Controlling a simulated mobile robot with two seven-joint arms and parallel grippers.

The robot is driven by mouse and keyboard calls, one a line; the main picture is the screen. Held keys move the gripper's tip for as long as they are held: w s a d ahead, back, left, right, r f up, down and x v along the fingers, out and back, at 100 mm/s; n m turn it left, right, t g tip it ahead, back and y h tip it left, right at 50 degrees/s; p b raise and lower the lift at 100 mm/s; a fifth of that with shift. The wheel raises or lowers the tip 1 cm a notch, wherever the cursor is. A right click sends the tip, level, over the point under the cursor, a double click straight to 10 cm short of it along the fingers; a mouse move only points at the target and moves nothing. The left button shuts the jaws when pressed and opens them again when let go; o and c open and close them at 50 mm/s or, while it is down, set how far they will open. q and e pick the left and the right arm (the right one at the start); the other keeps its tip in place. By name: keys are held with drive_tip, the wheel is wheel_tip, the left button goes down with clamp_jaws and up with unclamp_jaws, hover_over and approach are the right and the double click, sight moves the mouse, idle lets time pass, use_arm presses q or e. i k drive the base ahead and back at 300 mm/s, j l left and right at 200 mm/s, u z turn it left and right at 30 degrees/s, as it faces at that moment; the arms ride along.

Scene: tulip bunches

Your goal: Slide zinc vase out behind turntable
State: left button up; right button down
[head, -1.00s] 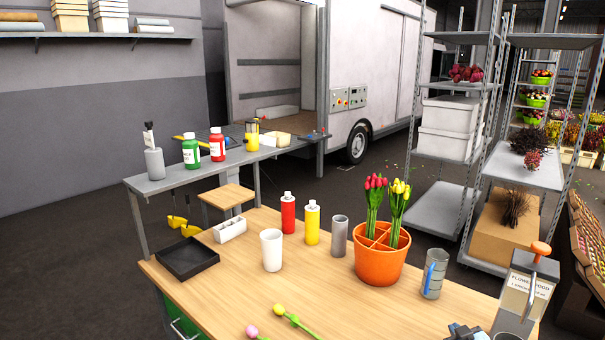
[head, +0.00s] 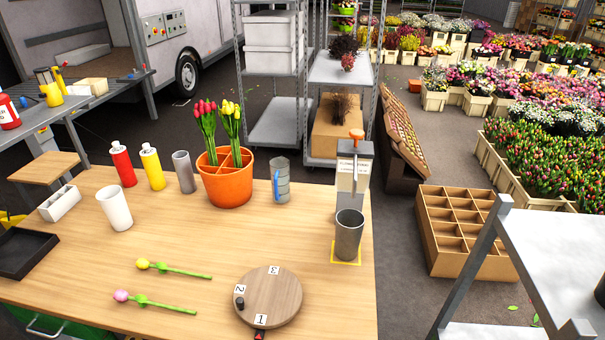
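A dark grey metal vase (head: 348,238), which looks like the zinc vase, stands upright on a yellow-outlined square (head: 346,262) at the table's right side. It is directly in front of the flower food dispenser (head: 353,177), under its orange-topped head. The round wooden turntable (head: 270,300) lies at the front, left of and nearer than the vase. It carries labels 1, 2 and 3 and a small dark knob (head: 239,303). Neither of my grippers is in view.
A clear ribbed cup (head: 283,184), an orange pot of tulips (head: 228,186), and a plain grey cylinder (head: 184,172) stand along the back. Two loose tulips (head: 165,304) lie left of the turntable. Bare tabletop (head: 250,240) lies between the pot and turntable.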

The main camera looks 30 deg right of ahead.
sight(350, 222)
drive_tip(key=z, duration=1.25)
